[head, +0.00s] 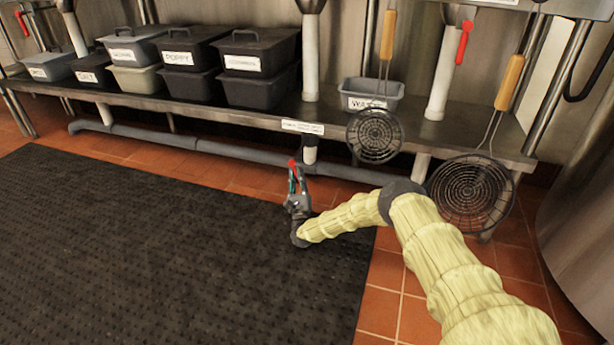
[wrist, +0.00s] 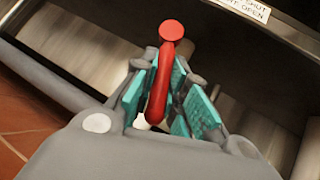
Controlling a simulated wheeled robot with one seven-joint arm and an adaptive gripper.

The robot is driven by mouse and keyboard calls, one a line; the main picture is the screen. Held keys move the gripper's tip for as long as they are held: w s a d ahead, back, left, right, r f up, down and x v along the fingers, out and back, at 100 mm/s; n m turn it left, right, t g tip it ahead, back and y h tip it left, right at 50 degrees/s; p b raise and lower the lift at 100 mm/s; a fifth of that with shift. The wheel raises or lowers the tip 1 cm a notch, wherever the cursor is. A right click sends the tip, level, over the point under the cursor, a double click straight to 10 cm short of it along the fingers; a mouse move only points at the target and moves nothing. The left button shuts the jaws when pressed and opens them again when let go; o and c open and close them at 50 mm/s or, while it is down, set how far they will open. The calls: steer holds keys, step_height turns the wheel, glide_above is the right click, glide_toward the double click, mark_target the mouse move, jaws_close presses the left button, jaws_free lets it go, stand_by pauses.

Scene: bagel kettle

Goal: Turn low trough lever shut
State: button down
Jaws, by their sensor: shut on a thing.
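The low trough lever (head: 292,164) is red and stands below the front edge of the steel shelf. In the wrist view the red lever (wrist: 162,75) has a round knob at its top and runs down between the teal finger pads. My gripper (head: 297,188) is low over the far edge of the black mat. It also shows in the wrist view (wrist: 168,98), shut on the lever with a pad on either side. The knob sticks out beyond the fingers. The lever's base and pivot are mostly hidden by my gripper.
A grey pipe (head: 230,153) runs low under the shelf, with a white stub (head: 310,150) above it. A label (head: 303,127) is on the shelf edge. Strainers (head: 375,135) hang at the right. Lidded bins (head: 255,65) stand on the shelf. The black mat (head: 150,240) is clear.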

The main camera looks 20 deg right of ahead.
steer(key=shift+a+f+m+h, duration=0.25)
steer(key=shift+m+h, duration=0.25)
steer(key=c, duration=1.4)
jaws_free()
steer(key=shift+c, duration=0.2)
steer(key=shift+r, duration=0.1)
steer(key=shift+w+d+r, duration=0.1)
steer(key=shift+r, duration=0.45)
step_height(320, 180, up, 8)
steer(key=shift+f, duration=0.1)
steer(key=shift+d+r, duration=0.1)
steer(key=shift+r, duration=0.55)
